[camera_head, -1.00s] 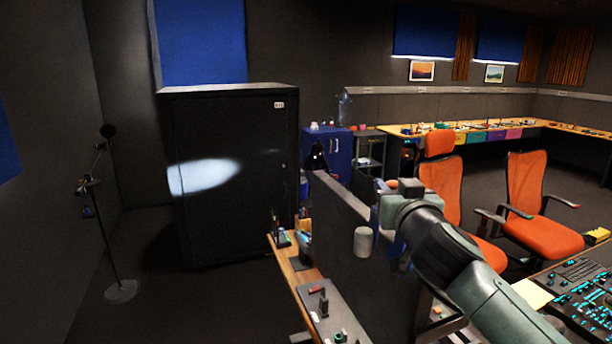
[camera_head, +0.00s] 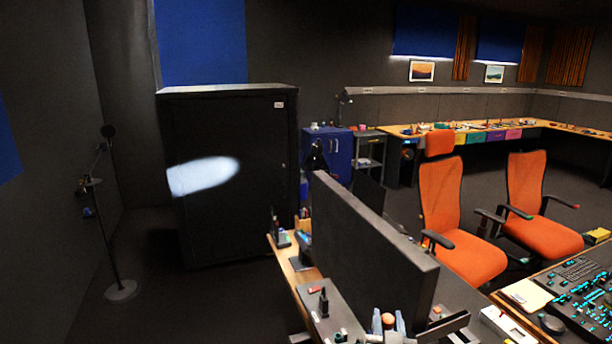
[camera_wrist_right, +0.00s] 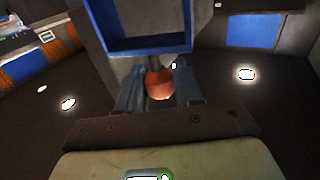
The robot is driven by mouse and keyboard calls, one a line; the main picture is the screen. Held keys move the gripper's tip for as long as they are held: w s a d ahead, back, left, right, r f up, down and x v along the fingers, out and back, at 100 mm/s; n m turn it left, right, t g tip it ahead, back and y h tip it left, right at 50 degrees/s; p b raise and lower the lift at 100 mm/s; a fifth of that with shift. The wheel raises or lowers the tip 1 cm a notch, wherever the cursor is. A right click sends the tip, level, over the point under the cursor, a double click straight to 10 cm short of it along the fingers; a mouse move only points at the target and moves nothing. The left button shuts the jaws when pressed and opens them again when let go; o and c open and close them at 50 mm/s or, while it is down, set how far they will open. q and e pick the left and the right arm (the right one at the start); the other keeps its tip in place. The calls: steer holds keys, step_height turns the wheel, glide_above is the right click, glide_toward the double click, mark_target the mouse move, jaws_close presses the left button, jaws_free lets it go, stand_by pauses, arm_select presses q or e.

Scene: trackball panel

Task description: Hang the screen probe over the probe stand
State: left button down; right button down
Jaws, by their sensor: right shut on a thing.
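My right gripper (camera_head: 388,322) is low in the head view, at the bottom edge in front of the dark monitor. Its two blue-grey fingers are closed on a rounded orange thing, which I take to be the screen probe (camera_head: 388,318). I cannot pick out the probe stand with certainty. A small black upright piece (camera_head: 324,302) stands on the grey panel left of the gripper. My left gripper is not in view.
The large dark monitor (camera_head: 365,240) stands close behind my right gripper. A desk with a control panel (camera_head: 580,295) lies to the right. Orange chairs (camera_head: 455,220) stand behind the monitor. A blue-edged dark frame (camera_wrist_right: 148,47) is just beyond the fingers in the right wrist view.

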step_height(320, 180, down, 15)
steer(key=s+m+h, duration=0.1)
steer(key=s+h, duration=0.1)
steer(key=shift+s+d+g, duration=0.2)
steer(key=shift+s+g, duration=0.1)
steer(key=shift+s, duration=0.05)
steer(key=shift+s+f, duration=0.1)
steer(key=shift+s, duration=0.05)
